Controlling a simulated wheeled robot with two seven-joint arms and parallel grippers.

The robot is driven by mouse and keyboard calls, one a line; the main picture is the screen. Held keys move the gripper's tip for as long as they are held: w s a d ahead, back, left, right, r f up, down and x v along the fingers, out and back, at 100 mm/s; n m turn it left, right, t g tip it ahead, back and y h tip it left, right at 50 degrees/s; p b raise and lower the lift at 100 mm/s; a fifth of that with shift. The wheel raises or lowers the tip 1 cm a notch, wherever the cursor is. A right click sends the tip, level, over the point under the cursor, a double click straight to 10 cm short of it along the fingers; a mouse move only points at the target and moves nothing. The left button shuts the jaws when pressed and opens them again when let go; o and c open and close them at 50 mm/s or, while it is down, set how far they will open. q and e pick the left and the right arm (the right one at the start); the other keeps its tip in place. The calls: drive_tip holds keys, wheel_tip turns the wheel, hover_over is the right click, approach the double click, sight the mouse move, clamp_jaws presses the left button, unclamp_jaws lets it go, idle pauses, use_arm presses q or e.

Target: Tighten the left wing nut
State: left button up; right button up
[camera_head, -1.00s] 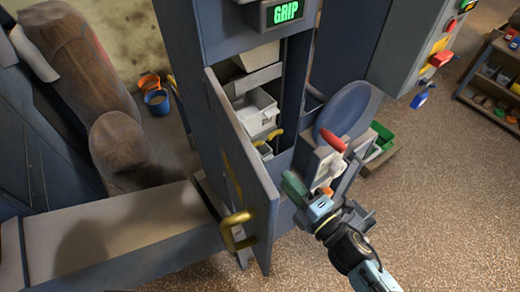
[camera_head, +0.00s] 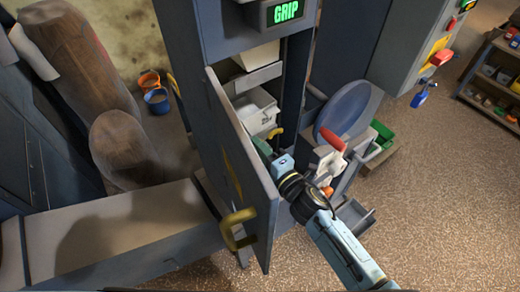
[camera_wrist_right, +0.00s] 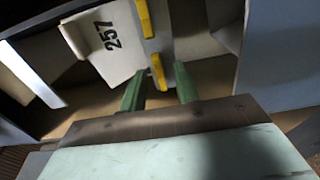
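My right gripper (camera_head: 268,152) reaches into the elevator opening, partly hidden behind the open door's edge. In the right wrist view its two green fingers (camera_wrist_right: 160,88) stand apart with nothing between them. Two yellow wing-like pieces show in the right wrist view, a near one (camera_wrist_right: 158,72) just beyond the gap between the fingers and a far one (camera_wrist_right: 144,18) above it. I cannot tell whether they belong to one wing nut or two. In the head view a yellow wing nut (camera_head: 276,133) shows just above the gripper. My left gripper is not in view.
The open door (camera_head: 240,170) with its yellow handle (camera_head: 238,228) stands close left of my right arm. A white bucket (camera_wrist_right: 105,40) marked 257 lies beyond the fingers. A red-handled lever (camera_head: 332,139) and blue disc (camera_head: 344,108) stand to the right.

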drive_tip(key=shift+c, duration=0.4)
clamp_jaws()
drive_tip(key=shift+m, duration=0.3)
drive_tip(key=shift+m+p, duration=2.2)
drive_tip(key=shift+m, duration=6.4)
drive_tip(key=shift+o, duration=0.4)
unclamp_jaws()
